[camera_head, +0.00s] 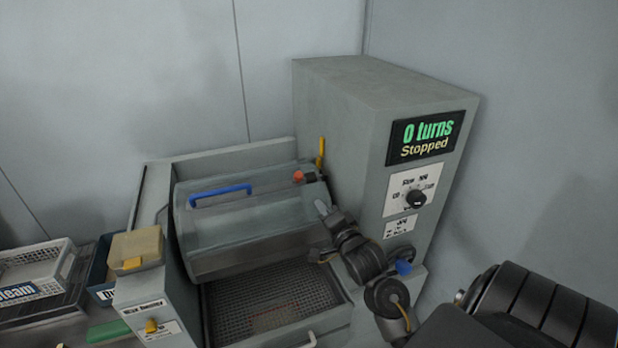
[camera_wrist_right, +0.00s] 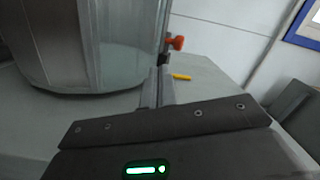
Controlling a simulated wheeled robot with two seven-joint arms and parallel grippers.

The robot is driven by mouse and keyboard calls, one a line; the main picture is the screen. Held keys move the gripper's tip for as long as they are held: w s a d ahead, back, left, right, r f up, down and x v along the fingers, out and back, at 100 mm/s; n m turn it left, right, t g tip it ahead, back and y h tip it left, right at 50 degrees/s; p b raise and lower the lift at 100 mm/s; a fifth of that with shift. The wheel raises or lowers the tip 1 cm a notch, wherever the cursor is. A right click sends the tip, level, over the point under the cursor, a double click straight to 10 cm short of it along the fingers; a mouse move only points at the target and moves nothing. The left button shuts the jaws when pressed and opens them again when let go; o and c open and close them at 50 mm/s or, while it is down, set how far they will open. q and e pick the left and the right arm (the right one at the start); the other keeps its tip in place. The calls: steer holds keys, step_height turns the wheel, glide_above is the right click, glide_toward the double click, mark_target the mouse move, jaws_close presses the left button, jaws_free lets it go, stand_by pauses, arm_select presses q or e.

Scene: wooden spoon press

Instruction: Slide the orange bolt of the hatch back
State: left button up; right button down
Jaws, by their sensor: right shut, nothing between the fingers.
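The orange bolt (camera_head: 298,176) is a small knob at the upper right corner of the grey, partly see-through hatch (camera_head: 240,236). It also shows in the right wrist view (camera_wrist_right: 176,42), just beyond my fingertips. My right gripper (camera_head: 322,208) is at the hatch's right side, a little below and right of the bolt. In the right wrist view its fingers (camera_wrist_right: 160,76) are together with nothing between them. I see a narrow gap to the bolt, but cannot tell whether they touch. The hatch has a blue handle (camera_head: 220,193). My left gripper is out of view.
A yellow lever (camera_head: 321,153) stands behind the bolt, close to the tall control cabinet (camera_head: 345,125), whose display reads "0 turns Stopped". A perforated tray (camera_head: 266,302) lies below the hatch.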

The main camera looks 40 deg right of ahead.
steer(key=r, duration=0.1)
steer(key=d+r+m+t, duration=0.1)
steer(key=r, duration=0.1)
steer(key=shift+r+m+h, duration=0.1)
steer(key=shift+m+h, duration=0.2)
steer(key=shift+d, duration=0.1)
steer(key=r+p, duration=0.1)
steer(key=p, duration=0.3)
glide_above(309, 189)
steer(key=s, duration=0.2)
steer(key=shift+w+a, duration=0.15)
steer(key=shift+a, duration=0.05)
steer(key=shift+x, duration=0.8)
steer(key=shift+w+f, duration=0.1)
